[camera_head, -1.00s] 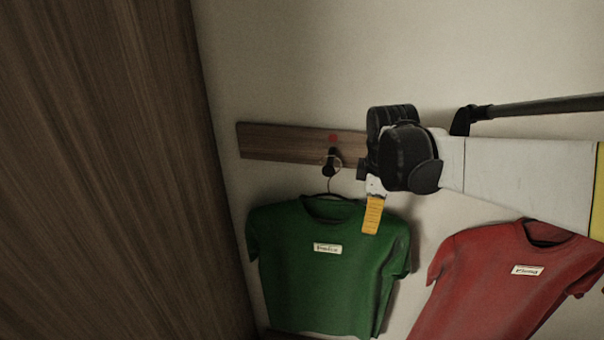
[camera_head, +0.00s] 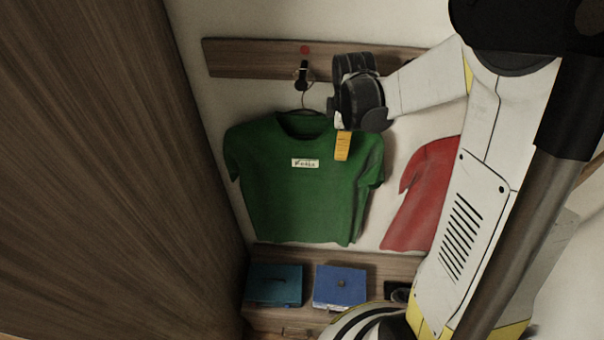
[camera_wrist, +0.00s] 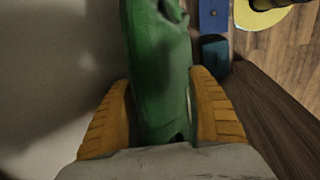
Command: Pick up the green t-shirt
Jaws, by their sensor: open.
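The green t-shirt (camera_head: 310,185) hangs on a hanger from a hook on the wooden wall rail, with a white label on its chest. My gripper (camera_head: 342,145) is at the shirt's upper right, by the shoulder. In the wrist view, the green t-shirt (camera_wrist: 160,75) runs between the two orange fingers of my gripper (camera_wrist: 163,110). The fingers are apart on either side of the fabric. The far finger is hidden in the head view.
A red t-shirt (camera_head: 420,200) hangs to the right, partly behind my arm. The rail (camera_head: 250,58) runs along the wall. A tall wooden panel (camera_head: 100,170) stands at the left. Below, a shelf (camera_head: 310,261) holds a teal box (camera_head: 274,285) and a blue box (camera_head: 340,287).

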